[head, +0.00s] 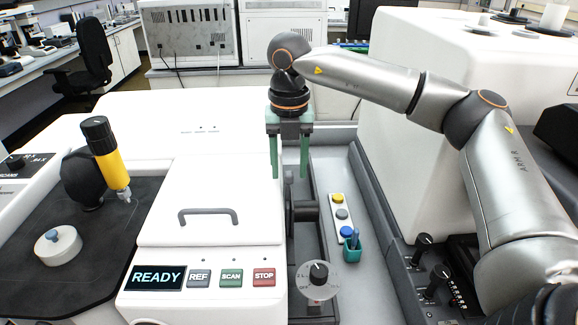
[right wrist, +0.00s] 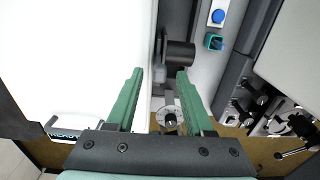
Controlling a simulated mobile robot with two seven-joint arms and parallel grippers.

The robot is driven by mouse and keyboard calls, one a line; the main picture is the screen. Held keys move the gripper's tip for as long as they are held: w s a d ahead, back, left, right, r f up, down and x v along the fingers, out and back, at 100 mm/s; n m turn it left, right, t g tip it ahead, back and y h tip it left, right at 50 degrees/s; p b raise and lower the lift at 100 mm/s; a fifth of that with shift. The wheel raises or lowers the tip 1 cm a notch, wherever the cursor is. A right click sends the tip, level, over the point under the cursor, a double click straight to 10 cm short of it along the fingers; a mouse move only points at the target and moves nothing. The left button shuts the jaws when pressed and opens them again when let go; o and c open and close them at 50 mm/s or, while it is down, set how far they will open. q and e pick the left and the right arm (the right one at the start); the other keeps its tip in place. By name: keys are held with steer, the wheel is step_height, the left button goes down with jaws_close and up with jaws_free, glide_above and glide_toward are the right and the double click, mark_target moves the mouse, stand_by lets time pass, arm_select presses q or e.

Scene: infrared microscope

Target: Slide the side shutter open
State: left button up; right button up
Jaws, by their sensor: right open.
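The white instrument (head: 215,190) stands left of my right arm, with a grey bar handle (head: 208,212) on its lid. A dark grey part with a rounded knob (head: 305,211) sits along its right side and looks like the side shutter. In the right wrist view, this dark part (right wrist: 181,54) lies just ahead of the fingertips, slightly right of centre. My right gripper (head: 289,175) points down with two green fingers apart and nothing between them. It also shows in the right wrist view (right wrist: 160,72). No contact with the dark part is clear. My left gripper is out of view.
A round dial (head: 319,278) stands at the front of the side channel. A button strip (head: 341,218) and a teal cup (head: 352,250) lie to its right. A large white housing (head: 400,130) bounds the right. A yellow-bodied dispenser (head: 113,165) stands at left.

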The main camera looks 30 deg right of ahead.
steer(key=shift+f, duration=0.25)
jaws_close()
stand_by(0.3)
stand_by(0.9)
